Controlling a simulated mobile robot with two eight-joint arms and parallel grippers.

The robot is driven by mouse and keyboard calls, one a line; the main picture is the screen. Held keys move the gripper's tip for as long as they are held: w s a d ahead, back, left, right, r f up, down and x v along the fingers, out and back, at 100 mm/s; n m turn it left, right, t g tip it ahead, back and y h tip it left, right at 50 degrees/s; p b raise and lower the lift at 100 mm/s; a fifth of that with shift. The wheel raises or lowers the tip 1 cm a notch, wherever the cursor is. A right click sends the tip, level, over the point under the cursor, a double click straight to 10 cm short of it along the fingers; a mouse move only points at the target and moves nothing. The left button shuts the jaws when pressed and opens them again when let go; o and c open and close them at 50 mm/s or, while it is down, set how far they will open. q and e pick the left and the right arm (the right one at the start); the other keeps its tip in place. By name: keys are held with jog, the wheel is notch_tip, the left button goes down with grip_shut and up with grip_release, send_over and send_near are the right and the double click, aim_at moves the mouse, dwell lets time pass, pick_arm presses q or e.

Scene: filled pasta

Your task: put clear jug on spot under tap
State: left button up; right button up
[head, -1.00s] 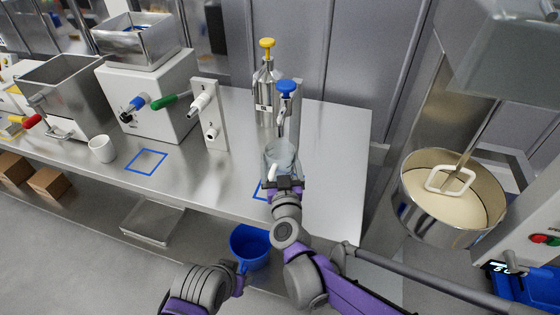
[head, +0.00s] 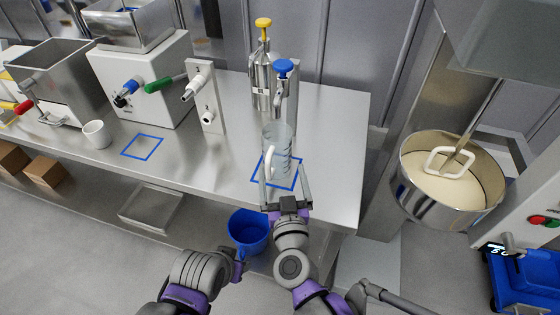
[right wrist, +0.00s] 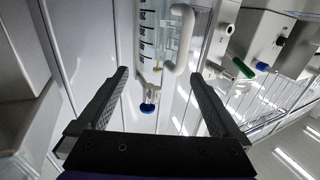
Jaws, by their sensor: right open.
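The clear jug (head: 281,152), with a white handle and dark scale marks, stands upright on the steel counter. Its base is within the blue square outline (head: 296,184), below the blue-handled tap (head: 283,69). The jug also shows in the right wrist view (right wrist: 148,38), with the blue tap handle (right wrist: 147,108) beyond it. My right gripper (head: 287,190) is open and empty in front of the jug, its fingers spread wide with a gap to it. My left gripper (head: 240,257) is low by the blue bucket; its jaws are too small to read.
A yellow-topped steel canister (head: 262,75) stands behind the tap. A white mug (head: 96,134) and another blue square (head: 142,147) are to the left. The blue bucket (head: 248,228) is below the counter's front edge. A mixing bowl (head: 450,180) is at right.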

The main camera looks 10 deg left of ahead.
jog(key=shift+s+d, duration=0.2)
jog(key=shift+s, duration=0.4)
jog(key=s+d+f+m+g+h, duration=0.1)
jog(key=s+d+f+g, duration=0.3)
jog(key=d, duration=0.5)
jog(key=s+d+f+m+g+h, duration=0.1)
jog(key=s+d+f+g+h, duration=0.2)
jog(key=s+d, duration=0.4)
jog(key=s+d+f+m+g+h, duration=0.2)
jog(key=s+d+f+g, duration=0.2)
jog(key=d+f, duration=0.3)
jog(key=s+d, duration=0.1)
jog(key=d, duration=0.4)
jog(key=shift+s+g, duration=0.15)
jog(key=shift+g, duration=0.25)
